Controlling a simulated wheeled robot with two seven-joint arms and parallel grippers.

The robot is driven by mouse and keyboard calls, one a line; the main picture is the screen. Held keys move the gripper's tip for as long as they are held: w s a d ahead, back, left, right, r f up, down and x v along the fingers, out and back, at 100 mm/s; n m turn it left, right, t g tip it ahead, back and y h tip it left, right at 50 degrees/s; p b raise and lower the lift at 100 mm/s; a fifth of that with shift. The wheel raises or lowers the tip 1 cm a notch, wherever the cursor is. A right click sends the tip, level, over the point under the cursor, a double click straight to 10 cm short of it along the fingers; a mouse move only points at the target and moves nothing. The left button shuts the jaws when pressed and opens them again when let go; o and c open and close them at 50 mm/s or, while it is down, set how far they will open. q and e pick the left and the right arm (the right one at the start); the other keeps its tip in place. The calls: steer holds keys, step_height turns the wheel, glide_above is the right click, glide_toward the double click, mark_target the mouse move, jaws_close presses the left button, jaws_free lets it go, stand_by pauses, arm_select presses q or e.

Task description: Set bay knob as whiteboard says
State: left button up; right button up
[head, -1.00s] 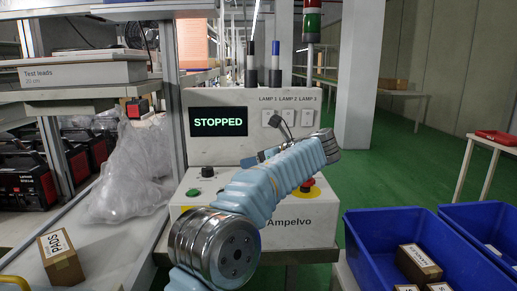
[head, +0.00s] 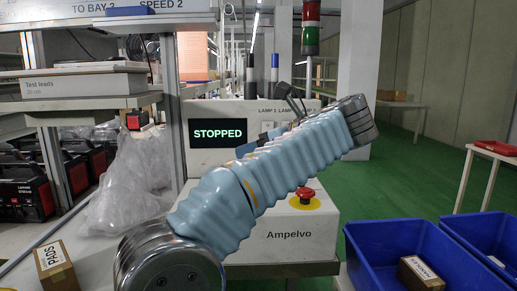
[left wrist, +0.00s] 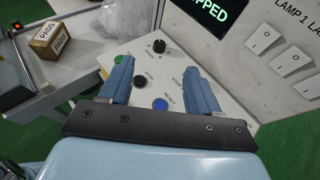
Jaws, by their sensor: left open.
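The Ampelvo control box (head: 290,236) stands ahead, its screen (head: 217,133) reading STOPPED. In the left wrist view, a black knob (left wrist: 159,46) sits on its sloped panel, beyond a green button (left wrist: 119,59), a black button (left wrist: 140,80) and a blue button (left wrist: 160,104). I cannot read the knob's label or setting. The whiteboard (head: 110,12) at the top left is cut off; it shows "TO BAY", an unclear figure, and "SPEED 2". My left gripper (left wrist: 157,68) is open and empty over the panel, its blue fingers apart on either side of the knob in the picture. My left arm hides those controls in the head view.
A red emergency button (head: 305,198) is at the panel's right. Lamp switches (left wrist: 265,39) line the upright face. Blue bins (head: 390,235) stand at the right. Clear plastic wrap (head: 125,185) and a PADS box (head: 55,268) lie at the left.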

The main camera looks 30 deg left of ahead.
arm_select(q)
steer(key=w+f+m+t, duration=0.1)
steer(key=f, duration=0.1)
steer(key=w+f+m+b, duration=0.1)
steer(key=w+f+t+h, duration=0.1)
steer(key=f, duration=0.1)
steer(key=shift+w+d+f+m+t, duration=0.1)
steer(key=shift+d+f+m+t, duration=0.2)
steer(key=shift+m, duration=0.1)
steer(key=shift+w+d+f+m+t+h+b, duration=0.25)
steer(key=shift+d+f+m+t, duration=0.15)
steer(key=shift+d+f+t, duration=0.1)
steer(key=shift+w+d+f+m+t+h+b, duration=0.15)
steer(key=shift+d+f+m+t+h, duration=0.1)
steer(key=shift+d+f+m+t, duration=0.2)
steer(key=shift+w+f, duration=0.15)
steer(key=shift+f, duration=0.1)
steer(key=x, duration=1.3)
steer(key=shift+w, duration=0.2)
steer(key=shift+c, duration=0.2)
